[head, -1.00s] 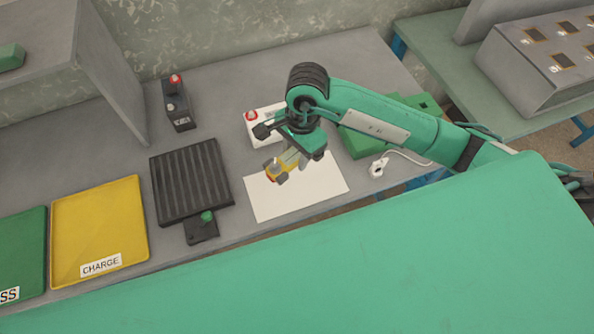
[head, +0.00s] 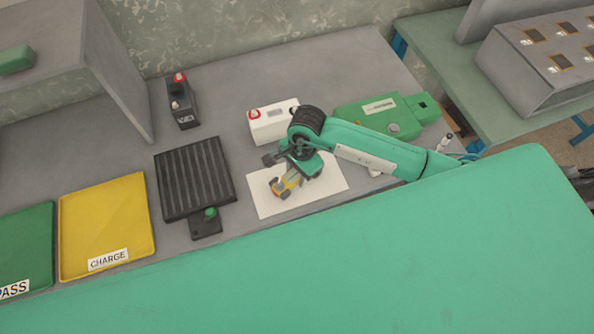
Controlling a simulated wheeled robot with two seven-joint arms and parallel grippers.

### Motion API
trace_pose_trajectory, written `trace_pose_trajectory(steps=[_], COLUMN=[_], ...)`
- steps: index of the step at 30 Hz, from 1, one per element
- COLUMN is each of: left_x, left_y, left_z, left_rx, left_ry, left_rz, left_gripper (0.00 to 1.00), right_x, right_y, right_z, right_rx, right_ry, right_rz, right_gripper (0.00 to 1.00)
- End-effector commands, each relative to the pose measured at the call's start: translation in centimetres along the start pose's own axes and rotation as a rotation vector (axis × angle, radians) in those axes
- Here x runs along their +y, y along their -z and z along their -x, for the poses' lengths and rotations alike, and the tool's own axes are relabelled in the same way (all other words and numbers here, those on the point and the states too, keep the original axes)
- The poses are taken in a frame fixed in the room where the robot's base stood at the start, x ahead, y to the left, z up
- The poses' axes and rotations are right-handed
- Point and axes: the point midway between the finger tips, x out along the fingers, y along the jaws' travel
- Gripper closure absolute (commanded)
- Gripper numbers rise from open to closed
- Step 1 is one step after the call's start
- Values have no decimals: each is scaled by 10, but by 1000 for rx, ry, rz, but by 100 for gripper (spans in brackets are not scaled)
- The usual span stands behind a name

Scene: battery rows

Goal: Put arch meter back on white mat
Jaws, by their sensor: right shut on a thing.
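My left gripper is not in view.
A white box with a red knob (head: 274,122) stands behind the mat, and a green device (head: 385,117) behind right. Left are a black ribbed plate (head: 194,178), a dark red-topped unit (head: 182,103), and a yellow CHARGE tray (head: 105,225). Bare mat shows around the meter.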

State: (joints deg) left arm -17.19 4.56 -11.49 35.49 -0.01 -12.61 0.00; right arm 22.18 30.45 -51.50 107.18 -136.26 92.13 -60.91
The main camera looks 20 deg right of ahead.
Motion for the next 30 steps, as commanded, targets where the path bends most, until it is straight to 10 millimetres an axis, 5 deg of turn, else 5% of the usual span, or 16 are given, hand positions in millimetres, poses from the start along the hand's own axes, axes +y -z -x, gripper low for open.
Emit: trace_pose_trajectory(steps=[3,4,7,20,30], left_x=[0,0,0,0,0], left_y=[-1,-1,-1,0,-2], left_z=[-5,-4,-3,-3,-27], left_rx=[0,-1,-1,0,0], left_ry=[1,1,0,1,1], left_rz=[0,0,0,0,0], left_gripper=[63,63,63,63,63], right_x=[0,0,0,-1,-1], right_y=[1,0,0,1,1], right_z=[-4,-3,-2,6,74], right_rx=[0,0,0,1,3], right_ry=[1,0,0,3,5], right_rz=[1,0,0,1,3], right_gripper=[100,60,42,42,42])
